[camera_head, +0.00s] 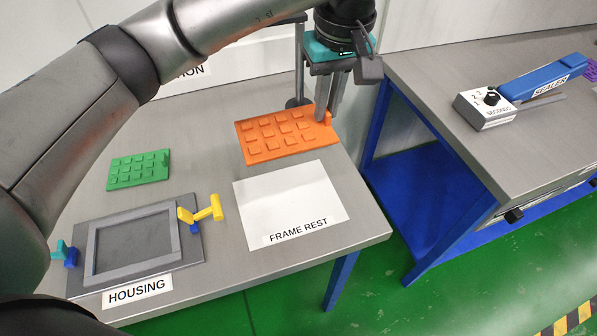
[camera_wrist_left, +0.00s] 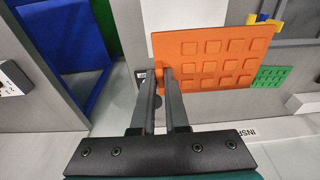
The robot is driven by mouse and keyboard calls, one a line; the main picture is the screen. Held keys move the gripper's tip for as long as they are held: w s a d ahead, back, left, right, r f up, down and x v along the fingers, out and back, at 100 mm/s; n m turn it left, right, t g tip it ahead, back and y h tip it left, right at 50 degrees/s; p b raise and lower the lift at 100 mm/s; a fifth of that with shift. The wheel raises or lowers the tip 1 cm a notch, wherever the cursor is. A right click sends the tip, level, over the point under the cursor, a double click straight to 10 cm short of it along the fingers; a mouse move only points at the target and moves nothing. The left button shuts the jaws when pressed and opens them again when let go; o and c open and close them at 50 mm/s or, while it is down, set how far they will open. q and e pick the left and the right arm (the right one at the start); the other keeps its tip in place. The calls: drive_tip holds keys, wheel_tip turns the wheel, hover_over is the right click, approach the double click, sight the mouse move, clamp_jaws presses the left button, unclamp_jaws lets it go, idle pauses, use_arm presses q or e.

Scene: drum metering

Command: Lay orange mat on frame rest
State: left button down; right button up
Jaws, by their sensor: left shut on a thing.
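The orange mat (camera_head: 284,138) is a flat sheet with rows of raised squares. In the head view it appears just behind the white frame rest (camera_head: 290,203), at the right part of the grey table. My left gripper (camera_head: 323,117) is shut on the tab at the mat's right end. The wrist view shows the mat (camera_wrist_left: 215,57) beyond the fingers of my left gripper (camera_wrist_left: 160,78). I cannot tell whether the mat touches the table. The frame rest is bare and carries its label at the front. My right gripper is not in view.
A green mat (camera_head: 138,170) lies at the table's left. A grey housing frame (camera_head: 135,243) with yellow (camera_head: 203,212) and teal (camera_head: 62,251) clamps stands at the front left. A second table at right holds a sealer (camera_head: 485,108). A gap separates the tables.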

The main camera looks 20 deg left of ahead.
sight(325, 128)
use_arm(q)
drive_tip(key=shift+f, duration=0.35)
drive_tip(key=f, duration=0.6)
drive_tip(key=shift+s+a+f, duration=0.1)
drive_tip(key=shift+s+f, duration=0.05)
drive_tip(key=shift+s, duration=0.1)
wheel_tip(325, 128, down, 7)
drive_tip(key=shift+w+f+b, duration=0.1)
drive_tip(key=shift+f+b, duration=0.1)
drive_tip(key=shift+b, duration=0.35)
drive_tip(key=shift+f, duration=0.9)
drive_tip(key=shift+w+f, duration=0.1)
drive_tip(key=shift+f, duration=1.6)
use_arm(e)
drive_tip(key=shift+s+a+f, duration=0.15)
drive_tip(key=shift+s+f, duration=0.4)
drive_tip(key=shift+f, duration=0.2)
use_arm(q)
drive_tip(key=shift+f+b, duration=0.15)
drive_tip(key=shift+b, duration=0.25)
drive_tip(key=c, duration=0.9)
unclamp_jaws()
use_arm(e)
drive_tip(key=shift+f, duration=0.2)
